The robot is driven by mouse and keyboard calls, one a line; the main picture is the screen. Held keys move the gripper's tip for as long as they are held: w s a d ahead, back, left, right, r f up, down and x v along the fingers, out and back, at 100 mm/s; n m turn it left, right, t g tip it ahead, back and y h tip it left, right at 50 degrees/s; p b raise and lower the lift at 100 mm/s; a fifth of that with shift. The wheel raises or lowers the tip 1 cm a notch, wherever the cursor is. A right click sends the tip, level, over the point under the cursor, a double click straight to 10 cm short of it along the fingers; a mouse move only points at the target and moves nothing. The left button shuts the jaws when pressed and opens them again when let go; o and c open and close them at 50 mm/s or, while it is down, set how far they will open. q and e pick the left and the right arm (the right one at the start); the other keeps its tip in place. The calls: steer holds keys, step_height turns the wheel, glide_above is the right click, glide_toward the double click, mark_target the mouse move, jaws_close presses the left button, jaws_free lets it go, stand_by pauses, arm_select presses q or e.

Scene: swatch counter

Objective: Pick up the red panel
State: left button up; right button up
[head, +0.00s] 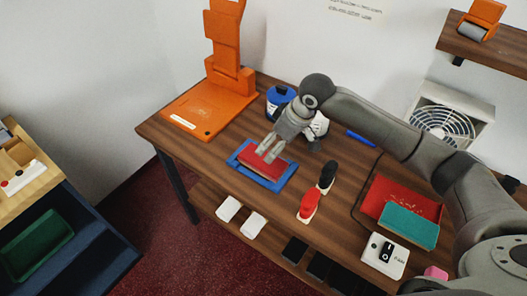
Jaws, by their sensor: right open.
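The red panel (256,168) lies in a blue tray (284,180) on the brown wooden counter. My right gripper (267,153) is directly over the panel, open, with its fingers pointing down toward it and hiding part of its upper side. I cannot tell whether the fingertips touch the panel. A second red sheet (385,192), speckled, lies on a dark mat at the right, with a teal panel (411,226) partly over it. My left gripper is not in view.
An orange stand (205,108) is at the back left. A blue container (279,97) stands behind my right gripper. Red (308,205) and black (327,176) upright items stand right of the tray, and a white switch box (386,255) is at the front right.

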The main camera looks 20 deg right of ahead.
mark_target(263, 159)
steer(key=shift+w+f, duration=0.15)
steer(key=shift+w, duration=0.05)
steer(key=x, duration=0.3)
steer(key=shift+s+a+f+p, duration=0.1)
steer(key=shift+a+f+p, duration=0.1)
steer(key=shift+p, duration=0.15)
steer(key=shift+f, duration=0.35)
steer(key=x, duration=0.2)
steer(key=p+x, duration=0.1)
steer(key=x, duration=0.1)
steer(key=shift+a+f, duration=0.25)
steer(key=shift+a, duration=0.1)
steer(key=shift+w+a+f, duration=0.1)
steer(key=shift+w+f, duration=0.2)
steer(key=shift+f, duration=0.2)
steer(key=c, duration=1.1)
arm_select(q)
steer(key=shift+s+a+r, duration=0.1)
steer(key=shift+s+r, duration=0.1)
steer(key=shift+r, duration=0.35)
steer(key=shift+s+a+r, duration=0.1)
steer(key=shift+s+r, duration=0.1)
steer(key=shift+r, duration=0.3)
arm_select(e)
steer(key=shift+r, duration=0.1)
steer(key=shift+c, duration=0.4)
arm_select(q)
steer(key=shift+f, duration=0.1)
arm_select(e)
steer(key=shift+r, duration=0.1)
